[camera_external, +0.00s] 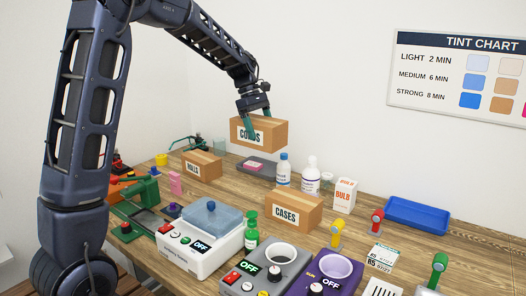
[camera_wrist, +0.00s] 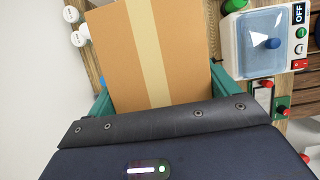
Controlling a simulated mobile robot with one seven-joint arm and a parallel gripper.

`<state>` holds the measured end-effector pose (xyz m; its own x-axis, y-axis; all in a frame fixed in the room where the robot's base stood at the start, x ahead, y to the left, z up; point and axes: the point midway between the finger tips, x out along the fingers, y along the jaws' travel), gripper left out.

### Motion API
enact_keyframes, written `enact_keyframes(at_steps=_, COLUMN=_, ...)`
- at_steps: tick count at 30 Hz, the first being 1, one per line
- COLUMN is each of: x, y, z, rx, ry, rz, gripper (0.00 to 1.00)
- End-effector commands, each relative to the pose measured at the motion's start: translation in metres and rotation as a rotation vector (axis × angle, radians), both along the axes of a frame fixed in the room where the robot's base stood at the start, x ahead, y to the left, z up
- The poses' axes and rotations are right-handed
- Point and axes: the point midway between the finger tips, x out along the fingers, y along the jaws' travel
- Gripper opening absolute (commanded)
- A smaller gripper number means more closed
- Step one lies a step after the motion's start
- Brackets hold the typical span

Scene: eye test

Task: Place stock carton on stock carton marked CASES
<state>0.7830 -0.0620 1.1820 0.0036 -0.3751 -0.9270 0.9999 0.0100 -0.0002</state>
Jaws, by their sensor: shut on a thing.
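My gripper (camera_external: 254,122) is shut on a brown stock carton (camera_external: 276,132) and holds it in the air above the back of the table. The carton marked CASES (camera_external: 279,206) sits on the table, lower and to the right of the held carton in the outside view. Its taped top looks bare. I cannot see it in the wrist view.
Another small carton (camera_external: 202,167) stands at the back left. White bottles (camera_external: 310,178) and a BULB box (camera_external: 344,195) stand behind the CASES carton. A green bottle (camera_external: 251,231) and a white device (camera_external: 200,240) are left of it; grey (camera_external: 255,277) and purple devices (camera_external: 333,275) are in front.

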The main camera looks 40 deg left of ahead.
Motion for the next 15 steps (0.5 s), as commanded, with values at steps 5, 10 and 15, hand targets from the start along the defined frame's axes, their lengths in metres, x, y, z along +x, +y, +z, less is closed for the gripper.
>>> enact_keyframes(at_steps=5, x=0.003, y=-0.063, z=0.021, rx=-0.001, ry=-0.004, rz=-0.011, gripper=0.49)
enact_keyframes(at_steps=10, x=0.001, y=-0.109, z=0.037, rx=-0.004, ry=-0.004, rz=-0.012, gripper=0.49)
enact_keyframes(at_steps=15, x=-0.002, y=-0.137, z=0.046, rx=-0.007, ry=-0.002, rz=-0.013, gripper=0.49)
